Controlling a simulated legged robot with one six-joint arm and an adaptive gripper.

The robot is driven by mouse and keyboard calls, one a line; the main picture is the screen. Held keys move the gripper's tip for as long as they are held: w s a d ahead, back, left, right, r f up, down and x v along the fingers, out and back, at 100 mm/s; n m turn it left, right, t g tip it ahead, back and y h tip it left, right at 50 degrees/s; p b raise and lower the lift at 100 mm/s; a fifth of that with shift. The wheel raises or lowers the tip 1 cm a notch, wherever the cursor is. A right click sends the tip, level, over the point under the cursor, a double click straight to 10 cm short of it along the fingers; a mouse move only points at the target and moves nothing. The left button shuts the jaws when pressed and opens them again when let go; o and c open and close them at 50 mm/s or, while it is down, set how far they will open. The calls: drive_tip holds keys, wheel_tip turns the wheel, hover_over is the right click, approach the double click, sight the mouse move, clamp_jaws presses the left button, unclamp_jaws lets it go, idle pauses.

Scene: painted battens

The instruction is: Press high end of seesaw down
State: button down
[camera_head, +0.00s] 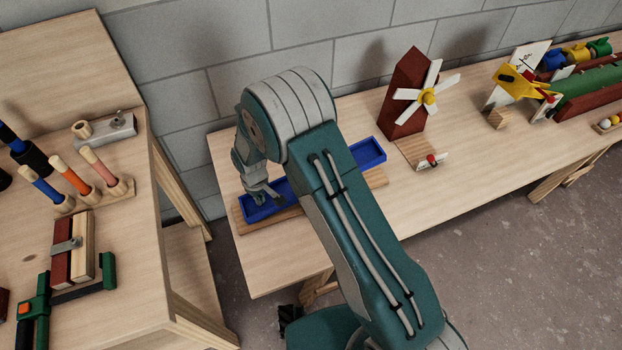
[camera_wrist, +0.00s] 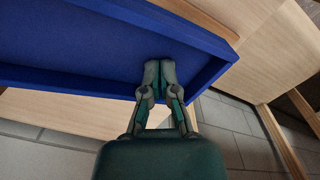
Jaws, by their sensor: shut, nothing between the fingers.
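The seesaw is a long blue tray (camera_head: 368,152) with raised rims, above a wooden base board (camera_head: 375,178). Its right end looks raised off the board, while its left end looks low and close to it. My arm hides the middle of the tray and its pivot. My gripper (camera_head: 264,197) is shut and empty, pointing down at the left end of the tray. In the wrist view, the closed fingertips (camera_wrist: 160,68) are at the floor of the blue tray (camera_wrist: 80,45), near its end wall. I cannot tell whether they press on it.
A dark red tower with a white pinwheel (camera_head: 428,96) stands on the table right of the tray. A yellow toy plane (camera_head: 520,84) is farther right. A block wall (camera_head: 300,40) runs behind. A separate bench (camera_head: 130,240) with tools stands at left, across a gap.

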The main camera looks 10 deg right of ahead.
wheel_tip(320, 180, up, 12)
idle(2.1)
drive_tip(key=shift+r, duration=0.1)
drive_tip(key=s+d+r+m+t, duration=0.1)
drive_tip(key=s+d+r+m, duration=0.15)
drive_tip(key=d+r, duration=0.5)
drive_tip(key=s+d+r+m+t, duration=0.25)
drive_tip(key=d+r, duration=0.25)
drive_tip(key=r, duration=0.6)
drive_tip(key=s+d+r+m+t, duration=0.1)
drive_tip(key=s+d+r+m, duration=0.1)
drive_tip(key=s+d, duration=0.3)
drive_tip(key=s+d+r+m+t, duration=0.1)
drive_tip(key=s+d+r, duration=0.4)
drive_tip(key=s, duration=0.8)
drive_tip(key=shift+d+r+m, duration=0.15)
drive_tip(key=shift+d+m, duration=0.1)
drive_tip(key=shift+m, duration=0.25)
